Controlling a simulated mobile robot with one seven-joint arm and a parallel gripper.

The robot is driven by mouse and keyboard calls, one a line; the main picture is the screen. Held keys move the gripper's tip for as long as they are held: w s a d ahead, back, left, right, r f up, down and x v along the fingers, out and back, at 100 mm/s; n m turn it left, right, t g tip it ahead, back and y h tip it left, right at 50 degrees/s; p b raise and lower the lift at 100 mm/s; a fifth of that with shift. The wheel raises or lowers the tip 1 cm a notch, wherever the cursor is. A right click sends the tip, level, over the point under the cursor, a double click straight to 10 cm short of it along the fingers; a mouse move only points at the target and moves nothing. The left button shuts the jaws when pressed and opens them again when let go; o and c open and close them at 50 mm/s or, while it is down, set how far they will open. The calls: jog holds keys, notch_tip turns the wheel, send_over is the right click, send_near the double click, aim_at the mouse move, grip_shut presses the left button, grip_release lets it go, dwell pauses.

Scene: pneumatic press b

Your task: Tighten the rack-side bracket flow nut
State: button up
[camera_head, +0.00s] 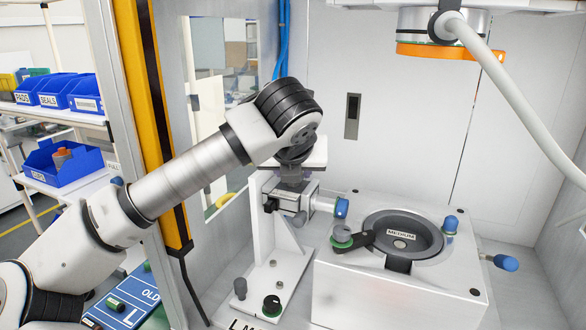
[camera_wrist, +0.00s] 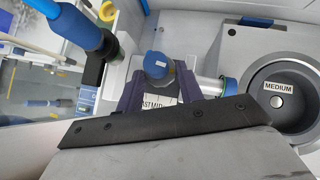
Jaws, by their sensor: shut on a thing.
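In the head view my gripper (camera_head: 292,178) points down at the top of the white upright bracket (camera_head: 262,228), over a grey metal block (camera_head: 296,194). In the wrist view its two dark purple fingers (camera_wrist: 157,88) are shut around a part with a white, partly covered label (camera_wrist: 158,101). A blue-capped fitting (camera_wrist: 156,64) stands just beyond the fingers. I cannot tell which of these is the flow nut; my gripper hides most of the held part. A blue-ended fitting (camera_head: 341,207) sticks out from the block toward the press.
The press base with a round dark cup marked MEDIUM (camera_head: 402,237) stands right of the bracket. A white hose (camera_head: 520,100) hangs at the right. A yellow post (camera_head: 157,120) stands beside my arm. Blue bins (camera_head: 62,162) are on shelves at the left.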

jog(key=shift+a+f+m+h+b, duration=0.15)
jog(key=shift+m+h+b, duration=0.15)
jog(key=shift+m+b, duration=0.25)
jog(key=shift+r+m+h, duration=0.2)
jog(key=shift+m+h, duration=0.05)
jog(key=shift+h, duration=0.05)
jog(key=o, duration=1)
jog(key=b+v, duration=0.3)
jog(key=v, duration=1)
jog(key=shift+s+r, duration=0.2)
jog(key=shift+r, duration=0.15)
